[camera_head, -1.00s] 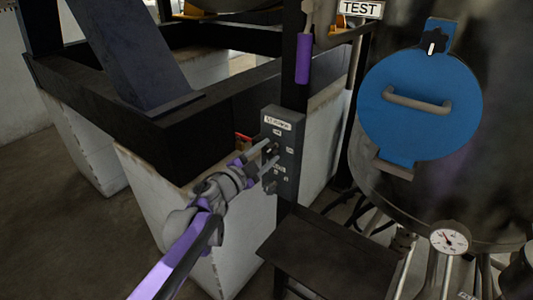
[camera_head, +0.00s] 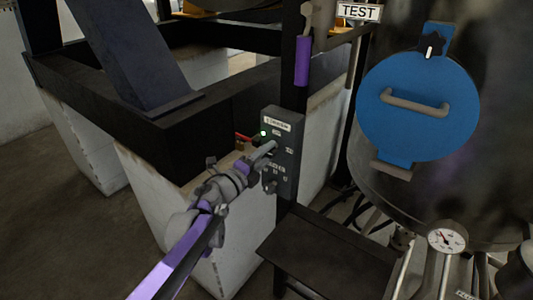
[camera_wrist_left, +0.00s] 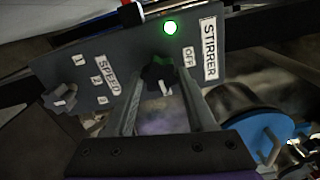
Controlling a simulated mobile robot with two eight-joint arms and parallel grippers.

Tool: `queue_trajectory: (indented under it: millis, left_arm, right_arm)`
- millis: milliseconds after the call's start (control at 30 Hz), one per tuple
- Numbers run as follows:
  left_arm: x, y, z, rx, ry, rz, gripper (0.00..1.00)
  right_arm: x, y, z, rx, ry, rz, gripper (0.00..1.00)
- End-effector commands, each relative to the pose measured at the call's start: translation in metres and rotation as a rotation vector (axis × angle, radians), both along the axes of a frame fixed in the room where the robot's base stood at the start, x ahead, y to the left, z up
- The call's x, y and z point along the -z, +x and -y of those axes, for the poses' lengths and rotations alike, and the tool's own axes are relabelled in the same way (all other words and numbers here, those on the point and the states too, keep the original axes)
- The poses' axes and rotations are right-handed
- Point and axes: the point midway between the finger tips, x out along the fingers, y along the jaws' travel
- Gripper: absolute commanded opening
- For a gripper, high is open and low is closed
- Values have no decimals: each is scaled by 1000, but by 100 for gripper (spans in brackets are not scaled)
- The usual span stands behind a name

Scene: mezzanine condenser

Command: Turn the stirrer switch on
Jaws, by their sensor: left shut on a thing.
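The stirrer control box (camera_head: 283,150) is a grey panel on a dark post in the head view. In the left wrist view its panel (camera_wrist_left: 120,65) shows a STIRRER label, an OFF label and a lit green lamp (camera_wrist_left: 170,27). The dark stirrer switch knob (camera_wrist_left: 159,77) sits below the lamp, between the fingers of my left gripper (camera_wrist_left: 163,98), which are shut on it. In the head view my left gripper (camera_head: 262,153) reaches the box from the lower left and hides the knob. My right gripper is in neither view.
A second knob (camera_wrist_left: 60,97), by the SPEED label, is on the same panel. A large vessel with a blue round hatch (camera_head: 418,108) and a gauge (camera_head: 447,239) stands on the right. A dark step (camera_head: 325,255) lies below the box.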

Motion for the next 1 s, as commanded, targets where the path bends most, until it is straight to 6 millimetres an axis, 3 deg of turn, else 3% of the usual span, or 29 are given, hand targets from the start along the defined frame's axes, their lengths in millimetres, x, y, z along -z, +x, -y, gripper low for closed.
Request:
queue_trajectory:
  millis: [800, 833, 967, 1000]
  left_arm:
    - [1, 0, 0, 0, 95, 68, 0]
    - [1, 0, 0, 0, 95, 68, 61]
    - [1, 0, 0, 0, 94, 68, 84]
    - [1, 0, 0, 0, 94, 68, 86]
  right_arm:
    - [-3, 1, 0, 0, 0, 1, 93]
    - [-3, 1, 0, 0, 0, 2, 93]
    - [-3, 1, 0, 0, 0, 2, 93]
    - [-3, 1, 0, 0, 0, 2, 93]
